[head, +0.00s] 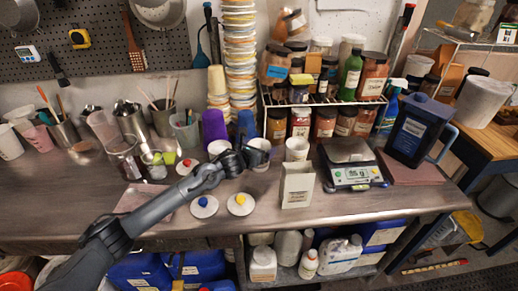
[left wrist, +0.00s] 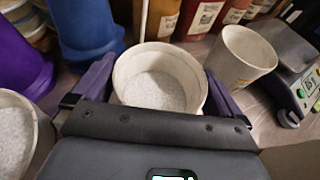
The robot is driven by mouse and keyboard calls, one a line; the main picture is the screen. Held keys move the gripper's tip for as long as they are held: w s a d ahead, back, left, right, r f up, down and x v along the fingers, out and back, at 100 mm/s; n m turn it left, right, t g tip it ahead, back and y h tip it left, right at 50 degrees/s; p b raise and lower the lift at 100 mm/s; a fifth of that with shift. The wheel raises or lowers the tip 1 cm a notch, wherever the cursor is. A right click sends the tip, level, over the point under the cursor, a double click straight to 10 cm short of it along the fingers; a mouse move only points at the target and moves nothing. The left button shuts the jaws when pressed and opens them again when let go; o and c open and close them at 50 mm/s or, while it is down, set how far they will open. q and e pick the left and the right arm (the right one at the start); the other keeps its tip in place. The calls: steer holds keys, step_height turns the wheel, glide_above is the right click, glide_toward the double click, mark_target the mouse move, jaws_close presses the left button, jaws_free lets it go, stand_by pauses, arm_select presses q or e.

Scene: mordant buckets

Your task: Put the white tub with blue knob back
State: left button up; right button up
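A white lid with a blue knob (head: 204,206) lies flat on the bench, left of a white lid with a yellow knob (head: 241,203). A white lid with a red knob (head: 187,166) lies further back. None of the white tubs in view wears a lid. My left gripper (head: 250,157) has its fingers close against both sides of an open white tub (left wrist: 158,82) holding pale powder. Its base is hidden, so I cannot tell whether it touches the bench. Other white tubs stand to the left (head: 218,149) and right (head: 297,149). My right gripper is out of view.
A pale paper packet (head: 297,185) stands in front of the right tub. A scale (head: 350,170) and a dark blue jug (head: 418,130) are further right. Purple (head: 214,126) and blue cups and a jar rack stand behind. The front bench edge is mostly clear.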

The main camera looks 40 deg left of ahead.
arm_select(q)
steer(key=shift+r, duration=0.2)
steer(key=shift+s+r, duration=0.25)
steer(key=shift+s, duration=0.15)
steer(key=p+v, duration=0.2)
steer(key=v, duration=0.9)
steer(key=shift+s+d, duration=0.1)
steer(key=shift+d, duration=0.05)
